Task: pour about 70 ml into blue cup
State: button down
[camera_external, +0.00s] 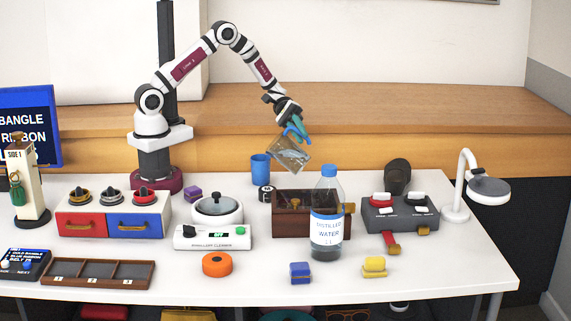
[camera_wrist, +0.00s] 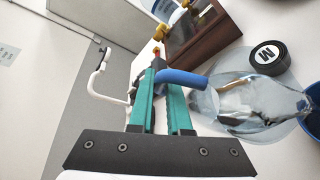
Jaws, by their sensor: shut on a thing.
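My gripper (camera_external: 294,128) is shut on the blue handle (camera_wrist: 182,78) of a clear pitcher (camera_external: 289,154). In the external view the pitcher hangs tilted above the table, just right of the blue cup (camera_external: 260,170). Clear liquid shows inside the pitcher, which also fills the right of the wrist view (camera_wrist: 250,102). The blue cup stands upright on the table. In the wrist view only part of the cup (camera_wrist: 314,120) shows at the right edge, beside the pitcher's narrow end. I cannot make out a stream or the level in the cup.
A roll of black tape (camera_external: 265,193) stands close to the cup. A brown wooden box (camera_external: 290,223) and a distilled water bottle (camera_external: 327,225) stand in front. A white round jewellery cleaner (camera_external: 217,210) is to the left. A white lamp (camera_external: 463,190) stands far right.

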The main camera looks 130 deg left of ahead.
aim_at(309, 144)
jog(key=shift+s+d+r+m+t+b, duration=0.15)
jog(key=shift+s+r+m+t+b, duration=0.2)
jog(key=shift+r+b, duration=0.2)
dwell(0.7)
jog(key=w+f+n+g, duration=0.1)
jog(key=w+a+f+g, duration=0.1)
jog(key=f, duration=0.1)
jog(key=w+f+n+g, duration=0.1)
jog(key=f, duration=0.1)
jog(key=shift+a+n+g, duration=0.2)
jog(key=shift+n+g, duration=0.05)
jog(key=shift+n, duration=0.1)
jog(key=shift+w+a+f+n+g+p, duration=0.2)
jog(key=shift+w+f+g, duration=0.1)
jog(key=shift+w, duration=0.2)
jog(key=shift+w+a+f+n+g+p, duration=0.1)
jog(key=shift+w+a+f+n+g, duration=0.15)
jog(key=shift+w, duration=0.2)
jog(key=shift+d, duration=0.15)
jog(key=w+f+n+g+p, duration=0.1)
jog(key=w, duration=0.1)
jog(key=w+a+f+n+g+p, duration=0.1)
jog(key=w+f+g, duration=0.1)
jog(key=shift+f+g+h+p, duration=0.25)
jog(key=shift+f+h+p, duration=0.05)
jog(key=shift+p, duration=0.1)
jog(key=shift+w+f+n+g+p, duration=0.3)
jog(key=shift+f+g+p, duration=0.1)
jog(key=shift+f+p, duration=0.15)
